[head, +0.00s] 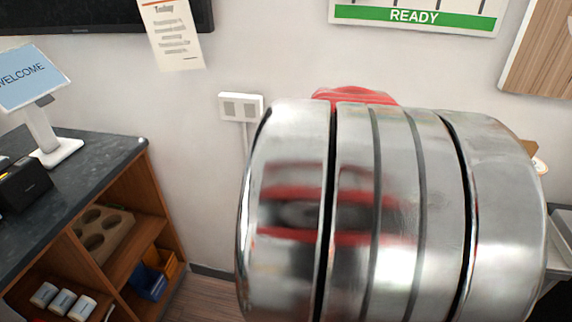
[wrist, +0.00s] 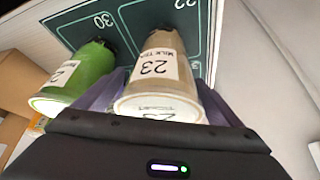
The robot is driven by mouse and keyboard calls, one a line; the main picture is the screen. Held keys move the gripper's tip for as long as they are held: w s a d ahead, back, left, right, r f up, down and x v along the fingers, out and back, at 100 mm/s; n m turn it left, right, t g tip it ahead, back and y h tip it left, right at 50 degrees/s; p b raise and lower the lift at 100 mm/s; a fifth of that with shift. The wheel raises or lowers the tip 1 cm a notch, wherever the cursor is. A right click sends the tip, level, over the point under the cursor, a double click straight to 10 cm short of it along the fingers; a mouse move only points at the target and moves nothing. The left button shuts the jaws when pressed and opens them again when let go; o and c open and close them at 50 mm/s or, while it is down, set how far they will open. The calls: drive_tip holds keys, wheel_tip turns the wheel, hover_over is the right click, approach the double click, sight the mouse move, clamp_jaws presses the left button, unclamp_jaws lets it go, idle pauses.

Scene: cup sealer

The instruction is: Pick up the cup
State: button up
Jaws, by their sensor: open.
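In the wrist view a tan cup (wrist: 163,68) labelled 23, with "MILK TEA" on its label and a pale lid towards the camera, stands on a dark green numbered mat (wrist: 85,22). My gripper (wrist: 152,92) is open, with one translucent finger on each side of this cup. The gap between the fingers and the cup is too small to judge, so I cannot tell if they touch. A green cup (wrist: 78,75) with a white label and pale lid stands to the left, just outside the left finger. In the head view my arm hides the cups and the gripper.
In the wrist view cardboard boxes (wrist: 14,85) lie at the left and a pale wall is at the right. In the head view a dark counter (head: 75,175) with a welcome sign (head: 32,78) and wooden shelves stands at the left.

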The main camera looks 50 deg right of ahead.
drive_tip(key=shift+c, duration=0.3)
drive_tip(key=c, duration=1.3)
drive_tip(key=shift+r, duration=0.1)
wheel_tip(320, 180, up, 10)
idle(0.5)
